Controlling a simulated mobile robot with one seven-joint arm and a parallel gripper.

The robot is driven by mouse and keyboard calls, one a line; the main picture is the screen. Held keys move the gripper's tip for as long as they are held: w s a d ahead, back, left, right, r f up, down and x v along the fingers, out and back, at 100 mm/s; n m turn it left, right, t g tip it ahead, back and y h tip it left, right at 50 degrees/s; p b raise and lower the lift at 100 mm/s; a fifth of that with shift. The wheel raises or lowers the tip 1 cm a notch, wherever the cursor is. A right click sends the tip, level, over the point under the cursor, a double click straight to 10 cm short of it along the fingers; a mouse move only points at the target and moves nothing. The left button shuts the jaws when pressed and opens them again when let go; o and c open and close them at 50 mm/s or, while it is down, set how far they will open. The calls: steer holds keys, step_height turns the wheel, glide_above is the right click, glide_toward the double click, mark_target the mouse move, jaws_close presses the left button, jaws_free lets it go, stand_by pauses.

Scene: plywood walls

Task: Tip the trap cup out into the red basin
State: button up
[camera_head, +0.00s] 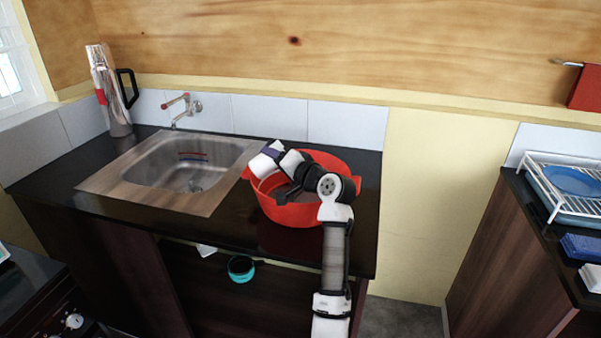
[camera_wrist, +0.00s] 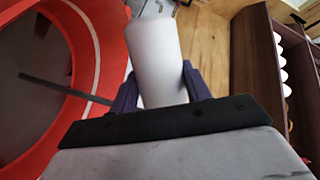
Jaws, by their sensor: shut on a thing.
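The trap cup looks to be the white cylinder (camera_head: 260,165) held by my gripper (camera_head: 271,154). It is tilted over the left rear part of the red basin (camera_head: 300,216) on the counter. In the wrist view the white cup (camera_wrist: 158,62) sits between the two dark purple fingers (camera_wrist: 158,88), which are shut on it. The basin (camera_wrist: 115,40) fills the left side there. The cup's mouth and contents cannot be made out. The basin's floor looks grey, and I cannot tell whether liquid lies in it.
A steel sink (camera_head: 190,178) with a tap (camera_head: 181,108) is left of the basin. A tall flask (camera_head: 108,92) stands at the back left. A teal pot (camera_head: 241,269) is in the open space under the counter. A dish rack (camera_head: 570,208) stands on the right counter.

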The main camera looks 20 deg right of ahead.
steer(key=shift+r+m, duration=0.2)
steer(key=shift+m, duration=0.2)
stand_by(0.3)
steer(key=shift+d+f+m+t, duration=0.1)
steer(key=shift+f+m+t, duration=0.4)
steer(key=shift+m, duration=0.3)
stand_by(0.5)
steer(key=shift+d+r+m+t+y+p, duration=0.2)
steer(key=shift+d+m+p, duration=0.1)
steer(key=shift+d+m, duration=0.15)
steer(key=shift+d+r+m+t+y+p, duration=0.15)
steer(key=shift+d+m+p, duration=0.15)
steer(key=shift+d+m, duration=0.15)
stand_by(0.5)
steer(key=shift+d+r+m+t+p, duration=0.15)
steer(key=shift+r+m+t+p, duration=0.15)
steer(key=shift+m+p, duration=0.5)
stand_by(0.9)
